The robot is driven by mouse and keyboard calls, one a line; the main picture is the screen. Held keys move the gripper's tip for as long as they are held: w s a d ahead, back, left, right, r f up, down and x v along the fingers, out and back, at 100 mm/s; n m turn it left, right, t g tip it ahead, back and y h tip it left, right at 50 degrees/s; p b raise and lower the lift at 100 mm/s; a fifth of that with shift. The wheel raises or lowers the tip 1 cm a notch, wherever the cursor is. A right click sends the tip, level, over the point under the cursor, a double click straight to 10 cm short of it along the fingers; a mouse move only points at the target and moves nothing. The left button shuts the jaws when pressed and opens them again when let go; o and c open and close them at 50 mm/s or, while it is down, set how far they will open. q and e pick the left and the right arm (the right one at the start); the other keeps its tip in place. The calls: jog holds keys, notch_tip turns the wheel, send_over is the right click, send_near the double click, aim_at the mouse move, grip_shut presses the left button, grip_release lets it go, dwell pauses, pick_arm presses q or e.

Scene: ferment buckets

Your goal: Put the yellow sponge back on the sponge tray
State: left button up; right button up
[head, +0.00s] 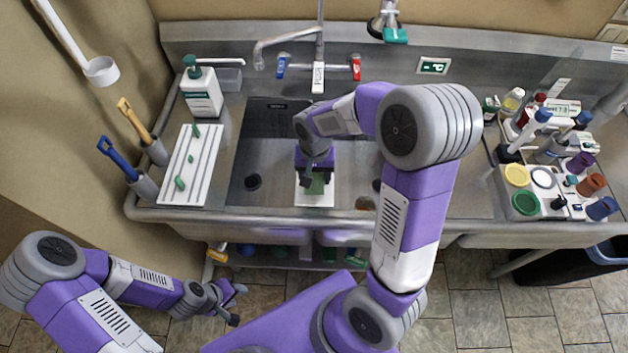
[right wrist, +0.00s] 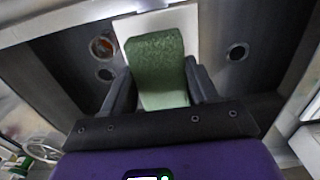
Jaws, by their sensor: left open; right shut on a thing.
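A green sponge (head: 317,187) is between the fingers of my right gripper (head: 316,178), which is shut on it. In the right wrist view the green sponge (right wrist: 156,65) stands between both dark fingers, in front of a white tray (right wrist: 187,20). In the head view the white tray (head: 314,201) lies at the sink's middle, under the gripper. I cannot tell whether the sponge touches it. No yellow sponge shows; the held one looks green. My left gripper (head: 238,304) is open and empty, low in front of the sink.
A white ribbed board (head: 190,165) with small green pieces lies left of the sink basin (head: 262,160). A soap bottle (head: 202,92) stands behind it. A faucet (head: 290,45) rises at the back. Bottles and a lidded rack (head: 540,190) crowd the right counter.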

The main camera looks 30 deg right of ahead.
aim_at(315, 177)
notch_tip(315, 177, down, 3)
jog(key=shift+f+b, duration=0.2)
jog(key=shift+b, duration=0.15)
jog(key=shift+w+f, duration=0.1)
jog(key=shift+f, duration=0.05)
jog(key=shift+f, duration=0.2)
jog(key=o, duration=0.9)
jog(key=shift+o, duration=0.2)
jog(key=shift+r, duration=0.1)
